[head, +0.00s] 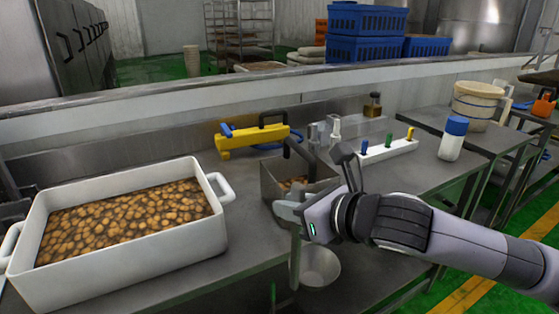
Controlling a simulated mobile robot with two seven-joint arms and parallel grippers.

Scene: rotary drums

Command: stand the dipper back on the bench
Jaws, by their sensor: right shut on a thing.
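The dipper (320,267) shows as a round metal bowl below my right gripper, in the lower middle of the head view. Its bowl appears in front of the bench's front edge. My right gripper (288,208) is shut on the dipper's upright handle, most of which the fingers hide. I cannot tell whether the bowl touches anything. The grey steel bench (220,262) runs across the view behind and left of the dipper. My left gripper is not in view.
A white tub (118,258) of brown pieces fills the bench's left. A square metal box (275,183) stands just behind my right gripper. A yellow tool (250,140), a white rack (385,153) and a blue-capped bottle (450,145) stand farther back. Some bare bench lies right of the tub.

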